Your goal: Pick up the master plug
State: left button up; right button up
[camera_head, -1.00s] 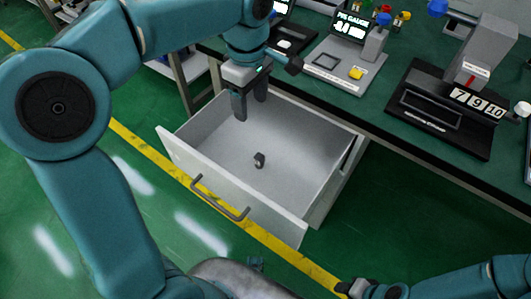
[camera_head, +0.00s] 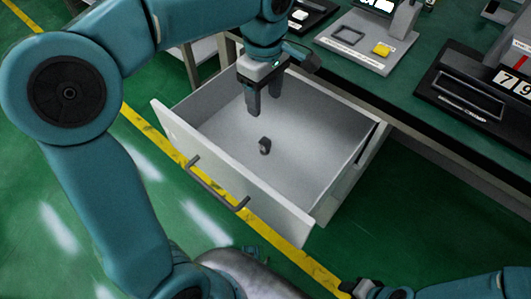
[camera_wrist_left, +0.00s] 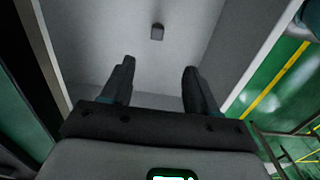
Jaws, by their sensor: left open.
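The master plug (camera_head: 264,145), a small dark piece, lies on the floor of the open grey drawer (camera_head: 215,135). It also shows in the left wrist view (camera_wrist_left: 157,32), beyond the fingertips and between their lines. My left gripper (camera_head: 264,105) is over the drawer, fingers pointing down, open and empty, apart from the plug. Its two dark fingers show spread in the left wrist view (camera_wrist_left: 159,65). My right gripper (camera_head: 358,287) is at the bottom edge of the head view, away from the drawer; its jaws are too small to read.
The drawer's front panel with a dark handle (camera_head: 215,185) faces me, and its walls surround the plug. The drawer floor around the plug is clear.

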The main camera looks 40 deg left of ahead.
aim_at(265, 141)
pick_arm(q)
notch_tip(265, 141, down, 13)
jog(key=b, duration=0.5)
jog(key=shift+r, duration=0.1)
jog(key=f+b, duration=0.2)
jog(key=f, duration=0.1)
jog(key=f+b, duration=0.1)
jog(key=f, duration=0.1)
jog(key=shift+w+a+f, duration=0.15)
jog(key=shift+w+f, duration=0.1)
jog(key=shift+w, duration=0.05)
jog(key=shift+r, duration=0.15)
pick_arm(e)
notch_tip(265, 141, down, 9)
jog(key=shift+w+d, duration=0.4)
jog(key=shift+d, duration=0.05)
pick_arm(q)
grip_shut()
pick_arm(e)
jog(key=shift+r, duration=0.1)
